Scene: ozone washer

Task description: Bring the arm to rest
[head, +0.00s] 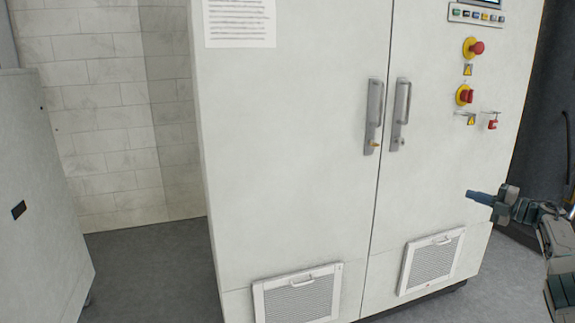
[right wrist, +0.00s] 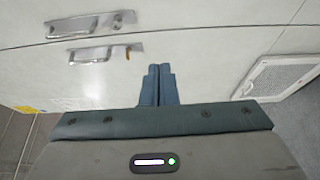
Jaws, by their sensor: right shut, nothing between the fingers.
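My right gripper (head: 482,197) comes in from the right edge of the head view, in front of the lower right door of a white cabinet (head: 290,170). Its blue fingers are together and hold nothing. In the right wrist view the shut fingers (right wrist: 157,84) point at the cabinet front, which shows turned sideways. I cannot tell the exact gap to the door, but no contact shows. My left gripper is not in view.
The cabinet has two door handles (head: 374,117), vent grilles (head: 432,262) low down, and red knobs (head: 477,47) on yellow at upper right. A grey-white cabinet (head: 38,200) stands at left. Grey floor (head: 155,270) lies open between them.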

